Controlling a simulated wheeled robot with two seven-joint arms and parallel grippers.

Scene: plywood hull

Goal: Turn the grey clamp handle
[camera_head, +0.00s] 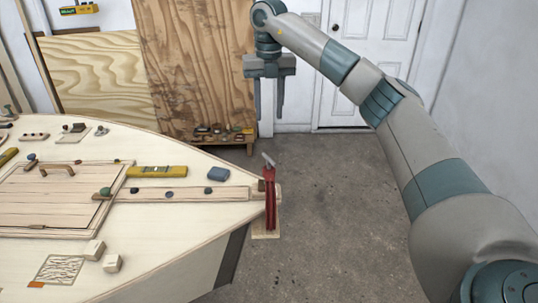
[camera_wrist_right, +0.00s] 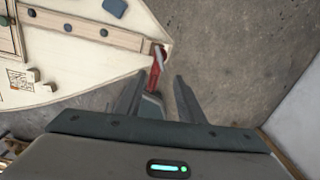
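A red clamp (camera_head: 270,200) stands upright at the pointed tip of the plywood hull (camera_head: 225,208). Its grey handle (camera_head: 268,160) sits at the top and tilts up to the left. In the right wrist view the red clamp (camera_wrist_right: 155,70) and its handle (camera_wrist_right: 160,49) lie just beyond the fingertips, at the hull's tip. My right gripper (camera_head: 268,112) points down, above and beyond the clamp in the head view, apart from it. Its two fingers are spread with nothing between them. My left gripper is not in view.
On the deck lie a yellow level (camera_head: 157,171), a blue block (camera_head: 218,174), wooden blocks (camera_head: 112,263) and a hatch (camera_head: 55,195). Plywood sheets (camera_head: 195,65) lean at the back wall near a low bench (camera_head: 222,136). Concrete floor (camera_head: 345,200) right of the clamp is clear.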

